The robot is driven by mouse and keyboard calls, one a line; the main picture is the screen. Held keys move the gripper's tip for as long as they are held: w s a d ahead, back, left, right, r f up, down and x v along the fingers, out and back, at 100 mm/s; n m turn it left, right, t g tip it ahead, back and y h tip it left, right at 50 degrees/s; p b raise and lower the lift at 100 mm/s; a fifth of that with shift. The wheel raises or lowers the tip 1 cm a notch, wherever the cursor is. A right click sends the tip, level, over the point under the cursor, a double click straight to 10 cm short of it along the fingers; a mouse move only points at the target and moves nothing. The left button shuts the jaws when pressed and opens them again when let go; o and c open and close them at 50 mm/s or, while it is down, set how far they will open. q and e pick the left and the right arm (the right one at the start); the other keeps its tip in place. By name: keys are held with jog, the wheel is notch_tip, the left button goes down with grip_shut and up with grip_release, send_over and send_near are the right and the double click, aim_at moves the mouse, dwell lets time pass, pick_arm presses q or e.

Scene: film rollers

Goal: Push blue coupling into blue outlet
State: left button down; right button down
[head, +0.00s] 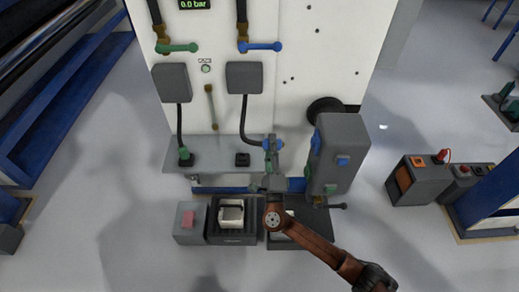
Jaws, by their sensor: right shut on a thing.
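The blue coupling (267,143) is at the end of a black hose that hangs from the right grey box on the white panel. My right gripper (271,148) is shut on it, above the right part of the grey shelf. A dark square socket (242,159), which looks like the blue outlet, sits on the shelf to the left of the coupling. The coupling is apart from this socket. My gripper hides part of the coupling. My left gripper is not in view.
A green coupling (184,154) stands at the shelf's left. A tall grey box with blue parts (340,150) stands close to the right of my gripper. Blue (263,47) and green (178,48) valve handles are on the panel above. Dark trays (233,238) lie below the shelf.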

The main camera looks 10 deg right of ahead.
jog(key=shift+d+r+n+h, duration=0.45)
jog(key=shift+d+n, duration=0.25)
jog(key=shift+n, duration=0.3)
jog(key=shift+d+r, duration=0.1)
jog(key=shift+d, duration=0.15)
jog(key=d, duration=0.7)
jog(key=shift+s+d, duration=0.15)
jog(key=shift+s, duration=0.25)
pick_arm(q)
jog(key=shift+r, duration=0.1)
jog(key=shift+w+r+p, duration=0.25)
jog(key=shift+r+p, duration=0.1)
jog(key=shift+p, duration=0.05)
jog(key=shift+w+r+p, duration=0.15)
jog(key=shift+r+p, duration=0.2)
pick_arm(e)
jog(key=shift+r, duration=0.1)
pick_arm(q)
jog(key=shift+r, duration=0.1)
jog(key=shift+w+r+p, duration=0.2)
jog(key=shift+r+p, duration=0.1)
jog(key=shift+p, duration=0.05)
